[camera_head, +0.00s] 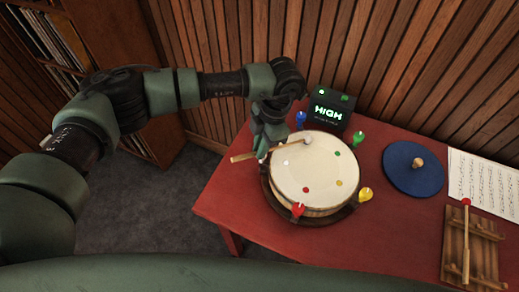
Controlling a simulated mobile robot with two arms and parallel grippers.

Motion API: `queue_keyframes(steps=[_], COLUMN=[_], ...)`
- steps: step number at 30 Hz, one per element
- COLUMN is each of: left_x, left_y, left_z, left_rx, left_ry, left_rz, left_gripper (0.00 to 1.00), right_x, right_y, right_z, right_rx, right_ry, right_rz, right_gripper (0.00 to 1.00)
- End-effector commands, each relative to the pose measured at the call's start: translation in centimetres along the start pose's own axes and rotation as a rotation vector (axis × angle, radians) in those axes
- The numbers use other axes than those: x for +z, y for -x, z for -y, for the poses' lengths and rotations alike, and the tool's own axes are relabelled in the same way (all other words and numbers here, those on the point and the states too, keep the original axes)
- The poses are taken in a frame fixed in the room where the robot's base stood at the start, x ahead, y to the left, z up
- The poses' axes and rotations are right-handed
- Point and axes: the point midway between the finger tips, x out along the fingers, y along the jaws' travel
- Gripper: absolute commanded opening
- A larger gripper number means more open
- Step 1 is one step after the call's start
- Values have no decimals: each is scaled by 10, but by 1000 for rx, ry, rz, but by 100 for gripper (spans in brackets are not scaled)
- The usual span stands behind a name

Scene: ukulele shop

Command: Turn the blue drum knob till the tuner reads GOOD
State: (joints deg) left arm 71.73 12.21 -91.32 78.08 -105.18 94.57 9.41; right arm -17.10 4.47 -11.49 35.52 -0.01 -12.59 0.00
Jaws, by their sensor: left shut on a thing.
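The drum (312,178) stands on the red table, with a pale head marked with small coloured dots. Its blue knob (300,119) is at the back edge, in front of the tuner. The black tuner (327,112) has a lit screen reading HIGH. My left gripper (263,152) is shut on the stick of a mallet (243,156) at the drum's left edge. The mallet's pale tip lies over the drum head, near its back. The gripper is apart from the blue knob, to its left and nearer me. My right gripper is not in view.
Green (357,137), yellow (365,194) and red (298,209) knobs ring the drum. A blue disc (413,169) with a wooden knob, sheet music (487,180) and a wooden rack (484,250) with a red-tipped mallet stand right. The red table (385,245) is bare in front.

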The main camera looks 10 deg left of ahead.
Motion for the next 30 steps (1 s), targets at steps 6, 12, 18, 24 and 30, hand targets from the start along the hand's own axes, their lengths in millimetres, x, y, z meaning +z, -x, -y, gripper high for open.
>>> queue_keyframes(steps=[6, 12, 18, 24, 30], left_x=[-3, -6, -11, -16, -17], left_y=[-15, -4, 22, 46, 49], left_z=[8, 7, 6, 5, 5], left_rx=[-18, -18, -17, -14, -14], left_ry=[-7, -8, -7, -7, -6], left_rz=[-18, -17, -17, -15, -15], left_gripper=[0, 0, 0, 0, 0], right_x=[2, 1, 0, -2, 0], right_y=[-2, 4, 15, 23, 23], right_z=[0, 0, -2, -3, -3], right_rx=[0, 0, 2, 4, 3], right_ry=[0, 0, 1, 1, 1], right_rz=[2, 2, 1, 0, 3], right_gripper=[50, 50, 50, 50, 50])
